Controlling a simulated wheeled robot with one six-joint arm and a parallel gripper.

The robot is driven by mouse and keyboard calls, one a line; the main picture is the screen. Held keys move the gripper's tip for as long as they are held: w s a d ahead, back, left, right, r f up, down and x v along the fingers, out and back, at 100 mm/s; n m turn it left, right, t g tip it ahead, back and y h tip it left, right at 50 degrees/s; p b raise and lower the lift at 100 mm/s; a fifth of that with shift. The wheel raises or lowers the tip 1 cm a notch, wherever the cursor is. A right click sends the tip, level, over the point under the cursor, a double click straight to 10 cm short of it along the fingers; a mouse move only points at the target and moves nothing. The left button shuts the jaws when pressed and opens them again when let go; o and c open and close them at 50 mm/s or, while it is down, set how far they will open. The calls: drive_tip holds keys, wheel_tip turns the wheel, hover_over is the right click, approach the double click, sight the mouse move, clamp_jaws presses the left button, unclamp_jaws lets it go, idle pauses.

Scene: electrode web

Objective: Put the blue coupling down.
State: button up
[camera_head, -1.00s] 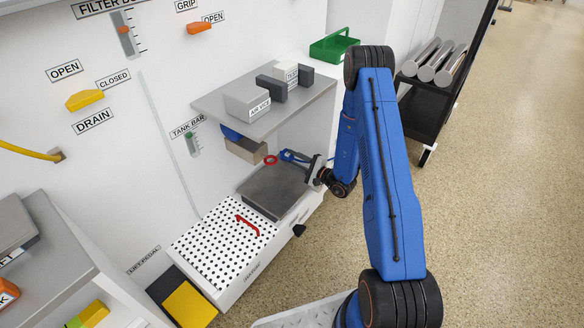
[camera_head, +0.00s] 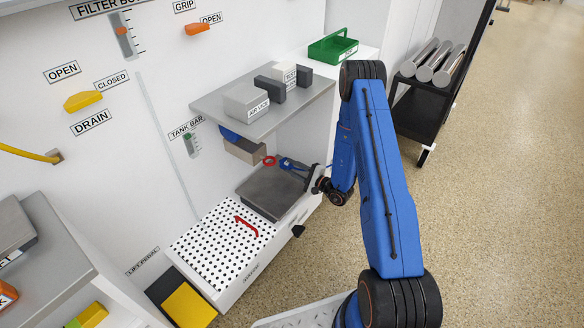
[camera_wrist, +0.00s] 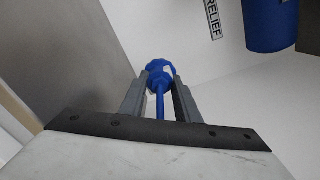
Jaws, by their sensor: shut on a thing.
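My gripper (camera_head: 300,172) reaches in from the right, under the grey shelf and a little above a dark grey plate (camera_head: 272,192). In the wrist view my gripper (camera_wrist: 160,88) has both fingers shut on the blue coupling (camera_wrist: 160,72). A thin blue stem or hose runs from the coupling back between the fingers. In the head view the coupling (camera_head: 288,163) is small and partly hidden by the gripper. A red ring (camera_head: 269,161) shows just left of it.
The grey shelf (camera_head: 215,99) with several blocks overhangs the gripper. A beige block with a blue part (camera_head: 243,150) hangs below the shelf. A white perforated tray (camera_head: 200,242) with a red handle (camera_head: 246,226) lies in front. A green tray (camera_head: 333,46) stands behind.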

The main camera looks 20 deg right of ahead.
drive_tip(key=shift+f, duration=0.35)
drive_tip(key=o, duration=1.2)
drive_tip(key=shift+r, duration=0.1)
